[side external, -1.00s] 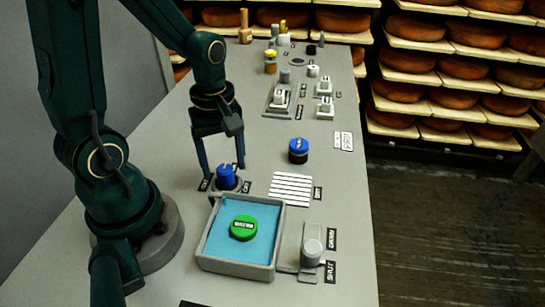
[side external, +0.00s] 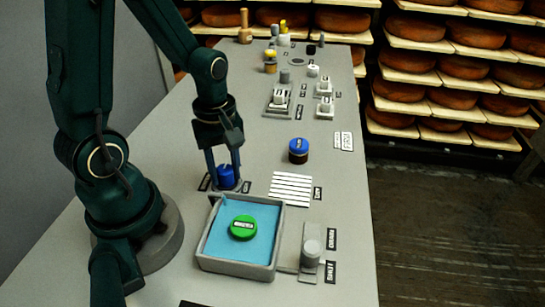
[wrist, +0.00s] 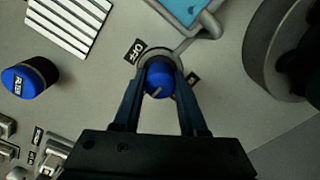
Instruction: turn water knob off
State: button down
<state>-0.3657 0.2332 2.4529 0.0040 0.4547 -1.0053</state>
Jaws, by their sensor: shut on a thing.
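The blue water knob (side external: 227,177) stands on the table just behind the basin. In the wrist view the knob (wrist: 160,80) sits between my two fingers, with a light pointer line on its top. An "OFF" label (wrist: 135,51) lies beside its round base. My gripper (side external: 224,168) points down over the knob and is shut on it; the wrist view shows my gripper (wrist: 160,85) with a finger on each side. The grey basin (side external: 207,258) holds blue water and a green round piece (side external: 243,228).
A blue-topped jar (side external: 298,151) and a white slatted rack (side external: 290,188) stand to the right of the knob. A grey lever block (side external: 311,252) is right of the basin. Several small fixtures are farther back. Cheese shelves (side external: 455,60) line the back right.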

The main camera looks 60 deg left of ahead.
jog(key=m, duration=0.8)
jog(key=shift+m, duration=0.4)
jog(key=m, duration=0.4)
jog(key=shift+s, duration=0.1)
jog(key=shift+m, duration=2.5)
jog(key=shift+c, duration=2.2)
grip_release()
jog(key=shift+a+r, duration=0.1)
